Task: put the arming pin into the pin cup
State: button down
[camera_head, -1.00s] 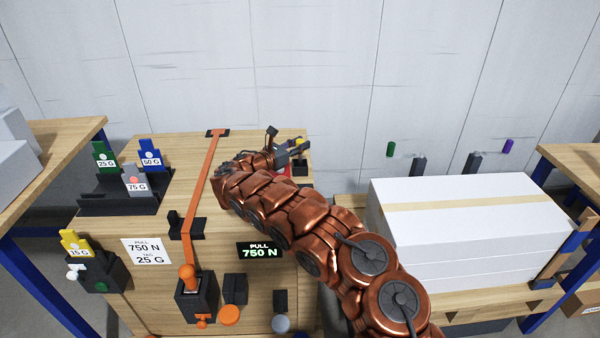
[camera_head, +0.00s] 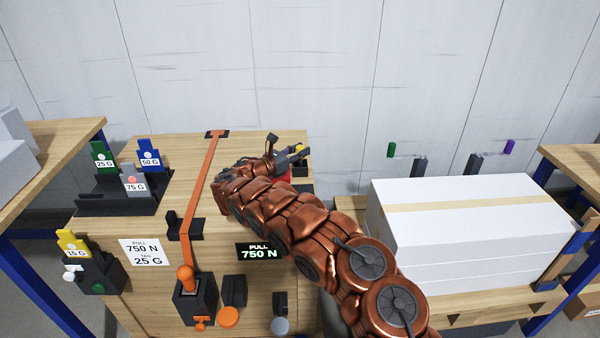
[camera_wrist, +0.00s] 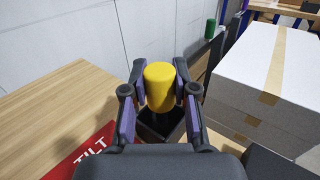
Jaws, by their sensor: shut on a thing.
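The arming pin, a yellow cylinder (camera_wrist: 160,86), stands between the fingers of my gripper (camera_wrist: 159,98) in the wrist view. My gripper is shut on it. A black open-topped box, seemingly the pin cup (camera_wrist: 152,133), shows right below and behind the pin. The pin's lower end is hidden, so I cannot tell whether it is inside the box or above it. In the head view my gripper (camera_head: 291,156) is at the bench's far right corner, with a bit of yellow at its tip. The black box (camera_head: 302,169) is partly hidden there.
A red TILT label (camera_wrist: 84,152) lies beside the gripper. The wooden bench (camera_head: 150,220) carries an orange strap (camera_head: 203,185), a tag rack (camera_head: 122,200) and a PULL 750 N display (camera_head: 259,252). White boxes (camera_head: 460,225) stand to the right. A wall is behind.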

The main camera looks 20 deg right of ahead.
jog(key=shift+f, duration=0.25)
jog(key=c, duration=0.8)
grip_release()
jog(key=v, duration=1.2)
